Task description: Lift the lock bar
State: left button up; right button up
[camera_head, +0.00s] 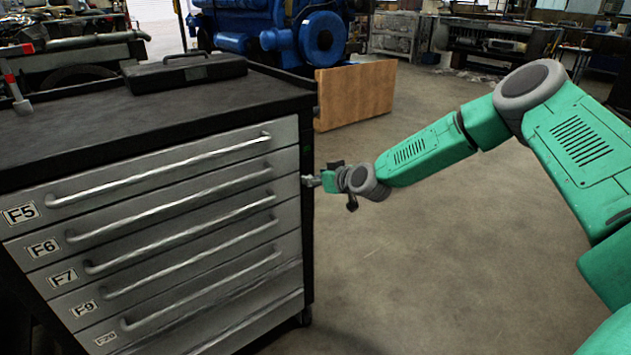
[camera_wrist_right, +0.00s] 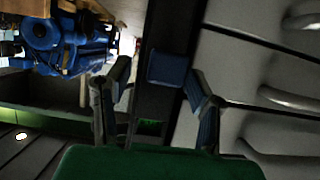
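A grey drawer cabinet (camera_head: 180,190) with a black top fills the left of the head view. A dark upright strip (camera_head: 308,230), probably the lock bar, runs down its right front edge beside the drawer ends. In the right wrist view the dark strip (camera_wrist_right: 168,30) carries a small blue-grey block (camera_wrist_right: 168,69). My right gripper (camera_head: 314,181) is at this edge, at upper-drawer height. In the wrist view its two fingers (camera_wrist_right: 160,82) are apart, with the block in the gap between their tips. I cannot tell whether they touch it. My left gripper is not in view.
A black case (camera_head: 186,72) lies on the cabinet top. Long drawer handles (camera_head: 160,170) stick out from the front. A wooden panel (camera_head: 355,94) and a blue engine (camera_head: 290,35) stand behind. The floor (camera_head: 430,260) right of the cabinet is clear.

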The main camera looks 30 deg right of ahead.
jog(key=shift+s+f, duration=0.1)
jog(key=shift+f, duration=0.1)
jog(key=v, duration=1.2)
jog(key=s+a+f+g+y+p, duration=0.15)
jog(key=s+a+f+g, duration=0.55)
jog(key=s+a+f, duration=0.8)
jog(key=s+f+g+h, duration=0.1)
jog(key=s+f+g, duration=0.2)
jog(key=s, duration=0.8)
jog(key=s+a+f+g+h+p, duration=0.1)
jog(key=s+f+g, duration=0.2)
jog(key=s, duration=0.8)
jog(key=shift+s, duration=0.35)
